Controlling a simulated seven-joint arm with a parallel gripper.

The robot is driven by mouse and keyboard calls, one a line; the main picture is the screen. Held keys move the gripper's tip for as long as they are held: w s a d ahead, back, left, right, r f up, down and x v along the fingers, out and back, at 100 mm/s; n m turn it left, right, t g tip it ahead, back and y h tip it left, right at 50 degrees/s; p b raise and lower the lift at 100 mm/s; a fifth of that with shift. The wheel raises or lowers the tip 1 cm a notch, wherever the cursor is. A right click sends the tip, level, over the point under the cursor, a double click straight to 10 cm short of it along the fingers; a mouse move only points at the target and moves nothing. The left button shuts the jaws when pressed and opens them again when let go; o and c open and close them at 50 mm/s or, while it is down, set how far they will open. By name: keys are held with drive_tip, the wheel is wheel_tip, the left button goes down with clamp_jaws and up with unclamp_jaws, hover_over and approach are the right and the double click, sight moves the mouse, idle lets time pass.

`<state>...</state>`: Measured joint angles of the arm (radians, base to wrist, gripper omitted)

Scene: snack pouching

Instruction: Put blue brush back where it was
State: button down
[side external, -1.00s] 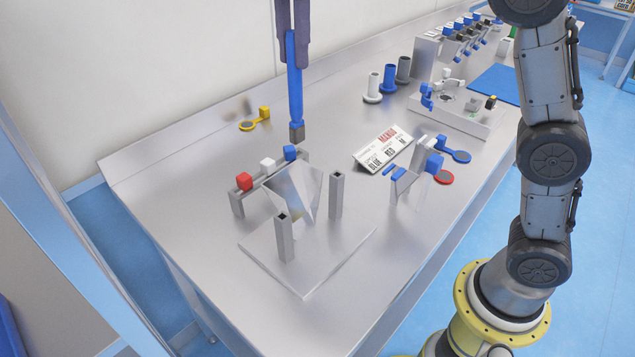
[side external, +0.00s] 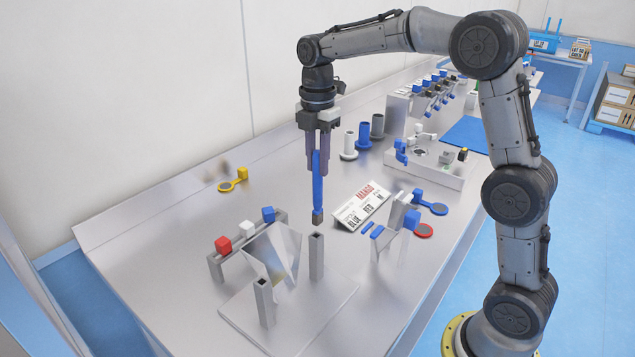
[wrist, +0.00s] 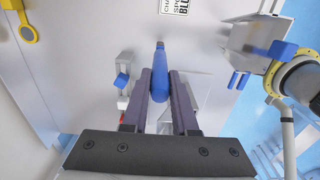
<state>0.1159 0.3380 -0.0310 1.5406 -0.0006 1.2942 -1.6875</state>
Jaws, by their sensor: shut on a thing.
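The blue brush (side external: 318,188) hangs upright in my gripper (side external: 318,168), with its dark square tip pointing down. The gripper's two purple-grey fingers are shut on its upper part. The tip is in the air, close to the grey post in the side view; its exact height is hard to tell. In the wrist view the blue brush (wrist: 160,70) lies between both fingers. A white tube (side external: 348,148), a blue tube (side external: 363,137) and a grey tube (side external: 377,127) stand on round bases behind and right of the gripper.
A rail with red (side external: 223,245), white (side external: 247,229) and blue (side external: 268,214) blocks stands left, beside a clear funnel (side external: 272,255) and grey posts (side external: 316,258). A printed card (side external: 362,205) is right of the brush. A yellow scoop-like piece (side external: 233,181) lies behind left.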

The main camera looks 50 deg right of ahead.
sight(317, 209)
drive_tip(key=shift+f, duration=2)
drive_tip(key=c, duration=0.7)
unclamp_jaws()
drive_tip(key=shift+f, duration=0.1)
